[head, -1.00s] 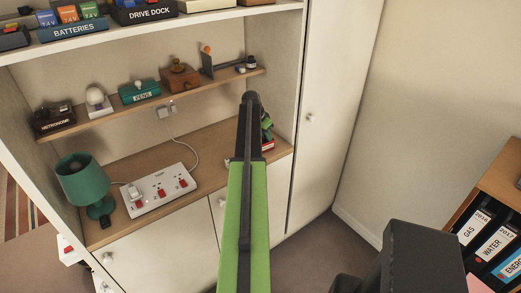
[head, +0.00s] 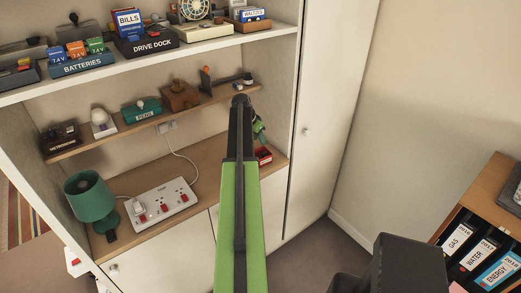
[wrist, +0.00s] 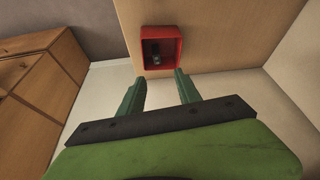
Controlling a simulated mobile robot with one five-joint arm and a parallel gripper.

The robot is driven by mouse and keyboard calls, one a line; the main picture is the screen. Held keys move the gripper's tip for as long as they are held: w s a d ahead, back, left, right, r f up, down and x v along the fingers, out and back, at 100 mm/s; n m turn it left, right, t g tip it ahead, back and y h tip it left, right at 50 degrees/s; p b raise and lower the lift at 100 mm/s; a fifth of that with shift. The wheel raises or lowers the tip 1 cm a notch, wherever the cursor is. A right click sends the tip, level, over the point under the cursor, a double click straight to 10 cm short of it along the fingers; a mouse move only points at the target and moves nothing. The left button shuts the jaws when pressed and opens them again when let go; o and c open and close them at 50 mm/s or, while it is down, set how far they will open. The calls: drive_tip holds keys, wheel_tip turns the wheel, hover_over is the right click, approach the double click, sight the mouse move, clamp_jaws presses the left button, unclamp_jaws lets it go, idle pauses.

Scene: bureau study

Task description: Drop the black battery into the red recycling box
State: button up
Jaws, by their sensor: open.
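The red recycling box (head: 265,157) stands at the right end of the cupboard's wooden worktop. In the wrist view the red box (wrist: 179,42) is just beyond my fingertips, and I look into its open top. A dark object (wrist: 155,52) lies inside it, probably the black battery, but it is too small to be sure. My gripper (wrist: 159,77) is open, with nothing between its two green fingers. In the head view my gripper (head: 259,130) is above the box, apart from it, and my arm hides part of the worktop.
A white power strip (head: 160,202) and a green lamp (head: 90,196) stand on the worktop to the left. A narrow shelf (head: 150,125) with small items runs above. Higher up is a blue batteries tray (head: 82,66). A binder shelf (head: 480,205) stands at right.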

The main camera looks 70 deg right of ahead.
drive_tip(key=p+v, duration=0.5)
drive_tip(key=v, duration=0.3)
drive_tip(key=shift+p, duration=0.35)
drive_tip(key=shift+w, duration=0.15)
drive_tip(key=w+a+f+n+t+b, duration=0.1)
drive_tip(key=w+a+f+n+b, duration=0.15)
drive_tip(key=w+a, duration=0.7)
drive_tip(key=w+a+f+n+y+b, duration=0.15)
drive_tip(key=w+a+f+n, duration=0.35)
drive_tip(key=a, duration=0.7)
drive_tip(key=w+a+n+t+b, duration=0.1)
drive_tip(key=w+a+n+b, duration=0.15)
drive_tip(key=w+a, duration=0.75)
drive_tip(key=w+a+f+n+y+b, duration=0.1)
drive_tip(key=w+a+f+n+b, duration=0.15)
drive_tip(key=a, duration=0.85)
drive_tip(key=w+a+f+n+b, duration=0.1)
drive_tip(key=a+f+n, duration=0.15)
drive_tip(key=a, duration=0.95)
drive_tip(key=s+a+f+n+b, duration=0.1)
drive_tip(key=a+n, duration=0.3)
drive_tip(key=a, duration=0.7)
drive_tip(key=s+a+f+n+y+b, duration=0.1)
drive_tip(key=s+a+f+n+b, duration=0.1)
drive_tip(key=a, duration=0.9)
drive_tip(key=shift+s+n+b, duration=0.4)
drive_tip(key=shift+s+n, duration=0.45)
drive_tip(key=shift+n, duration=0.15)
